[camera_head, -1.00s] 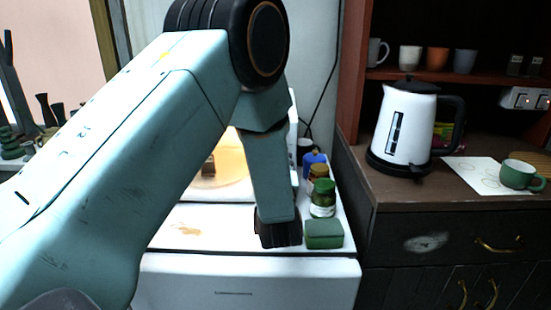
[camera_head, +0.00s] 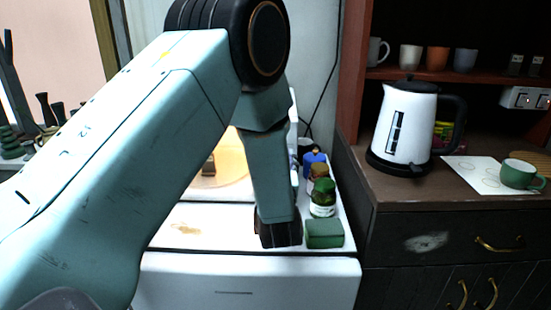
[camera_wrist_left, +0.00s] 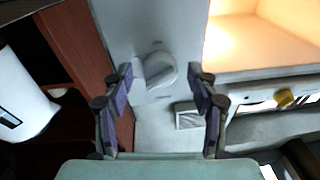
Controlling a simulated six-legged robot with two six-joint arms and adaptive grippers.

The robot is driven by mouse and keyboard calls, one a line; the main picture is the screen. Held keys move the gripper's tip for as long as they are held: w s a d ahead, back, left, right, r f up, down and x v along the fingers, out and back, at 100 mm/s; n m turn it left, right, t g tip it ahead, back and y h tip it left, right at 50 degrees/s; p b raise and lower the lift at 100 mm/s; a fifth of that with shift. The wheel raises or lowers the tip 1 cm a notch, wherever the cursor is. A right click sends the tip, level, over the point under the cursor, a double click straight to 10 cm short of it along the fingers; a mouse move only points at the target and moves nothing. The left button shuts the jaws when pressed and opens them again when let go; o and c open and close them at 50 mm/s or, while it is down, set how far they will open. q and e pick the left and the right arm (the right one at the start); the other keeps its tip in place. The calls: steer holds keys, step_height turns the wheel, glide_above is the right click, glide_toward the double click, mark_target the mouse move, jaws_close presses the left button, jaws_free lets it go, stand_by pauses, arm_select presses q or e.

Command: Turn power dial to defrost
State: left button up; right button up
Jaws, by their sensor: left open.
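The power dial (camera_wrist_left: 158,68) is a round white knob with a raised grip on the pale front panel (camera_wrist_left: 180,20) of the microwave, in the left wrist view. My left gripper (camera_wrist_left: 165,80) is open, with one finger on each side of the dial. I cannot tell whether either finger touches it. The microwave's lit inside (camera_wrist_left: 255,42) glows orange at the top right, and it also shows behind my arm in the head view (camera_head: 235,160). In the head view my left arm hides the dial. My right gripper is not in view.
A green box (camera_head: 324,234) and a green-lidded jar (camera_head: 322,198) stand on the white surface right of my arm. A white kettle (camera_head: 405,125), paper sheet (camera_head: 470,172) and green mug (camera_head: 518,174) are on the dark cabinet. A grey rectangular part (camera_wrist_left: 188,117) sits below the dial.

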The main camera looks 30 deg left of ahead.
arm_select(q)
steer(key=v, duration=0.7)
steer(key=shift+s, duration=0.2)
steer(key=shift+d, duration=0.15)
stand_by(0.4)
